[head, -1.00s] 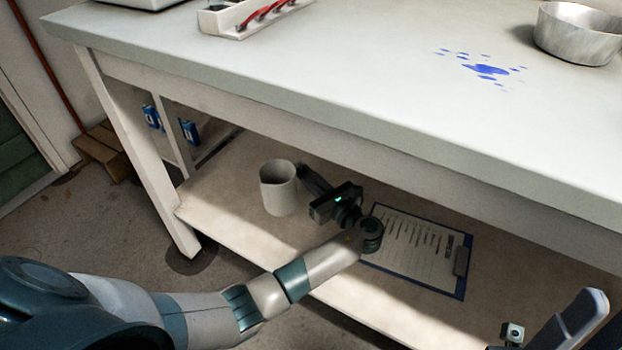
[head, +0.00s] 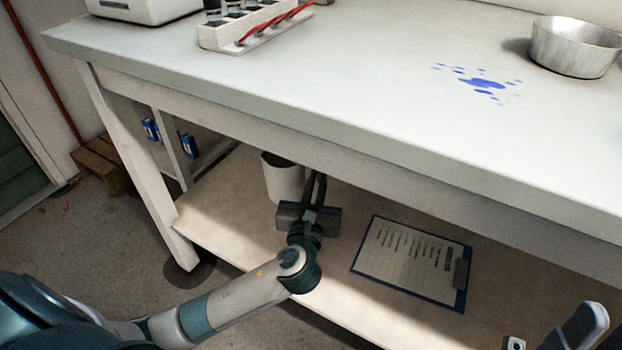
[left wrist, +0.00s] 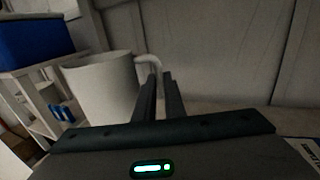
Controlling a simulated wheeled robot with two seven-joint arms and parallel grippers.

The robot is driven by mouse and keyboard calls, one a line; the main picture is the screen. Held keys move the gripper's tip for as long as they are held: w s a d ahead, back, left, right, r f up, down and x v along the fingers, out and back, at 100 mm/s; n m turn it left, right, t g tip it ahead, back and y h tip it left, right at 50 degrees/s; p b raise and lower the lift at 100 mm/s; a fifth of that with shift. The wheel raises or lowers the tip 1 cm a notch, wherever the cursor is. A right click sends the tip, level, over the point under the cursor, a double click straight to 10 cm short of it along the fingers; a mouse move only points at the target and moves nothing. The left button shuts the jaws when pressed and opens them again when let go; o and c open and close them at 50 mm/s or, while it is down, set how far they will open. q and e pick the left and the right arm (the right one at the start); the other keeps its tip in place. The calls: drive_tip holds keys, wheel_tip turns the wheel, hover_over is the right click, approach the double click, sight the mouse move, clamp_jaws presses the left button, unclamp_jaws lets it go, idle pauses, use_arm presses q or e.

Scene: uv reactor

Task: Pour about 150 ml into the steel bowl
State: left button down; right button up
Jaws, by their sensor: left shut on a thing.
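The steel bowl (head: 572,58) stands on the tabletop at the far right in the head view. A white mug-like vessel (head: 283,180) stands upright on the lower shelf under the table; its top is partly hidden by the table edge. In the left wrist view the vessel (left wrist: 100,88) has its handle at right. My left gripper (head: 316,182) reaches under the table, its fingers (left wrist: 158,92) shut on that handle. The vessel's contents are hidden. Part of my right gripper (head: 585,325) shows at the bottom right corner; its jaw state is unclear.
The table's front edge (head: 350,150) overhangs the shelf. A clipboard (head: 400,285) lies on the shelf (head: 215,225) to the right. Blue spots (head: 487,84) mark the tabletop near the bowl. A white rack (head: 245,35) with red items stands at the back left.

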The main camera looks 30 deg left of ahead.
use_arm(q)
drive_tip(key=s+d+r+m+h, duration=0.3)
drive_tip(key=s+d+r+h, duration=0.1)
drive_tip(key=s+r+h, duration=0.1)
drive_tip(key=shift+s+d+t, duration=0.2)
drive_tip(key=shift+d+t, duration=0.1)
drive_tip(key=shift+d+r, duration=0.1)
